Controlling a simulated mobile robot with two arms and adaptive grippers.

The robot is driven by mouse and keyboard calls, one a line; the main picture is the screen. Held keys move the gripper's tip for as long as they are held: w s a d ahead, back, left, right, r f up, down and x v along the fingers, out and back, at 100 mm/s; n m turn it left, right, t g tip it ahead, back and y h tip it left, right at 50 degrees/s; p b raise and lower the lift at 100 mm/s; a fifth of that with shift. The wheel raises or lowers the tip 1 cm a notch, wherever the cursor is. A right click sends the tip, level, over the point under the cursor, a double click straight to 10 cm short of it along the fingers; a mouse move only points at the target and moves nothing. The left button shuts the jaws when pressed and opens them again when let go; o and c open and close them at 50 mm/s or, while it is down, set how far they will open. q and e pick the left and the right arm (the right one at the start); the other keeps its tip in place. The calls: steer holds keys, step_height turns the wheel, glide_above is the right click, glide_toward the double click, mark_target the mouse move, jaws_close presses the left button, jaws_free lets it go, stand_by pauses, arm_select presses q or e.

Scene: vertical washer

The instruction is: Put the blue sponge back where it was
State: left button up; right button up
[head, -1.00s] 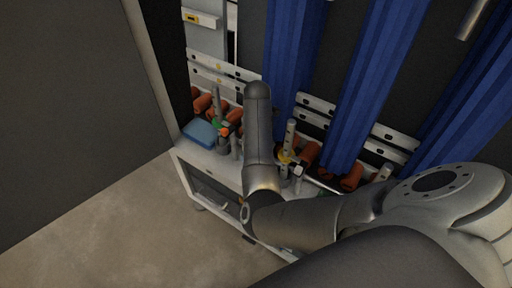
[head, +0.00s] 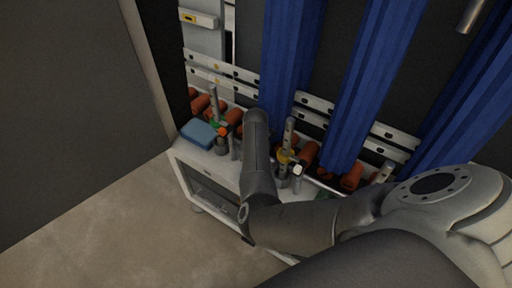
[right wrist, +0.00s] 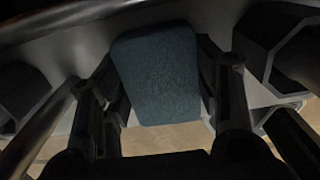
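A blue sponge (right wrist: 158,75) fills the middle of the right wrist view. It sits between the two fingers of my right gripper (right wrist: 162,100), whose pads appear to press its sides. In the head view my right arm comes in from the right and its bent forearm hides the gripper. A flat light-blue block (head: 199,133) lies on the left end of the white cabinet (head: 223,170), with no gripper visible at it. I cannot tell whether it is the same sponge. My left gripper is not in view.
Orange rolls (head: 200,104) and upright metal tool holders (head: 289,132) crowd the cabinet top. Blue curtains (head: 292,60) hang behind. A grey panel (head: 70,110) stands at left. Bare floor (head: 110,225) is free in front.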

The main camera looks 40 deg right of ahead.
steer(key=o, duration=0.4)
steer(key=shift+o, duration=0.2)
step_height(320, 180, up, 12)
steer(key=p, duration=0.2)
stand_by(0.5)
